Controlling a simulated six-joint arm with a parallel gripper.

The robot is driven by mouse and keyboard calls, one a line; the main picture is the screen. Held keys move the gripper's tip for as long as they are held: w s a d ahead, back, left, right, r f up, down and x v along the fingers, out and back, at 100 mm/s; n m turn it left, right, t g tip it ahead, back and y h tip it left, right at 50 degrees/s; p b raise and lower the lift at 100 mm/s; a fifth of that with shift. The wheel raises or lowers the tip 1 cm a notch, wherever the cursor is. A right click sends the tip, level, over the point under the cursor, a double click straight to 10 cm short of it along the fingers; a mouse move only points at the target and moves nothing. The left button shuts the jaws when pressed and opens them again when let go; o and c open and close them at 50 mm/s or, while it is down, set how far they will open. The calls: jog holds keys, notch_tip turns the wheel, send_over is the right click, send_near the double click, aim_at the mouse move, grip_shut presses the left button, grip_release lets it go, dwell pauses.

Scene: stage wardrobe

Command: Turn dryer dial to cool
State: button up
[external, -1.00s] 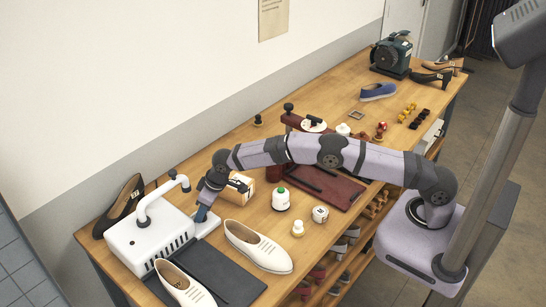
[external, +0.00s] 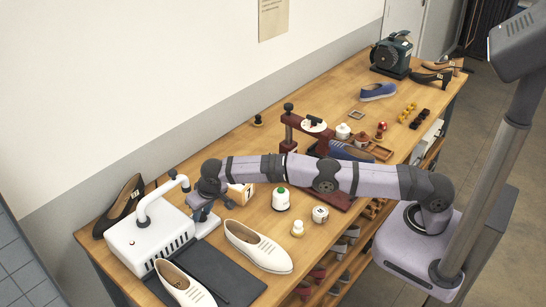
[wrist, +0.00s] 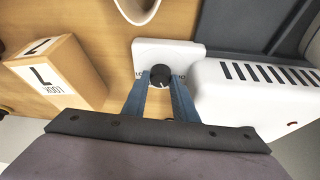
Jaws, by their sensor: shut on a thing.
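The white dryer (external: 150,240) with its curved pipe (external: 150,200) stands at the near left of the bench. Its low control plate (wrist: 190,50) juts out from the vented body in the wrist view. The round black dial (wrist: 161,74) sits on that plate, with a pale pointer line and small dark marks at either side, too small to read surely. My gripper (wrist: 161,80) is shut on the dial, one blue finger on each side. In the external view my gripper (external: 203,213) is at the plate, and the dial is hidden there.
A wooden block with a label (wrist: 60,72) stands close to the left of my gripper in the wrist view. White shoes (external: 258,246) and a dark mat (external: 225,275) lie near the dryer. White bottles (external: 281,199) stand to the right.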

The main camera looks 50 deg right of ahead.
aim_at(202, 216)
jog(key=o, duration=1)
jog(key=shift+r, duration=0.1)
jog(key=shift+r, duration=0.6)
notch_tip(202, 216, up, 9)
jog(key=p, duration=0.6)
jog(key=shift+f, duration=0.15)
